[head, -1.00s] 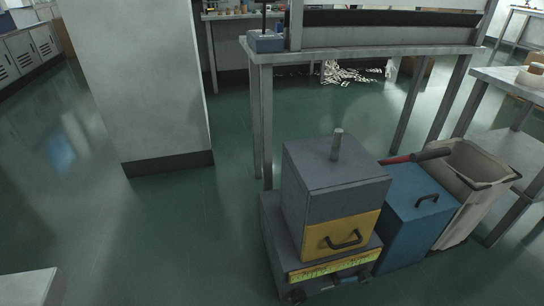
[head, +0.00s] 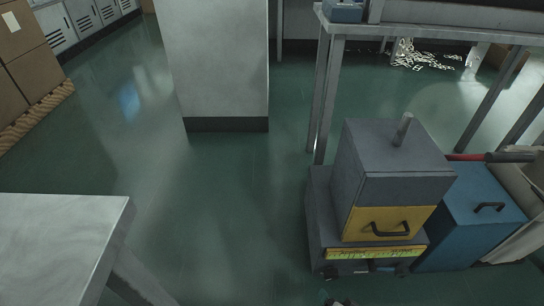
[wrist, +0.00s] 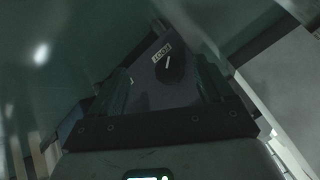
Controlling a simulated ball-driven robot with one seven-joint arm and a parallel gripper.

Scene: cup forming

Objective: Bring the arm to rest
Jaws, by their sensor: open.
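My gripper (wrist: 163,78) shows in the wrist view with its two dark fingers apart and nothing held between them. Beyond the fingers is a dark surface with a small white label and a dark round shape; I cannot tell what it is. The wrist view is dim. In the head view my gripper cannot be made out; only a small dark part shows at the bottom edge, too little to identify.
A grey table (head: 62,225) is at the lower left. A grey and yellow machine (head: 390,190) and a blue box (head: 480,215) stand at the right. A pale pillar (head: 220,60) is behind. Cartons (head: 28,65) sit on a pallet at the far left. Green floor between is clear.

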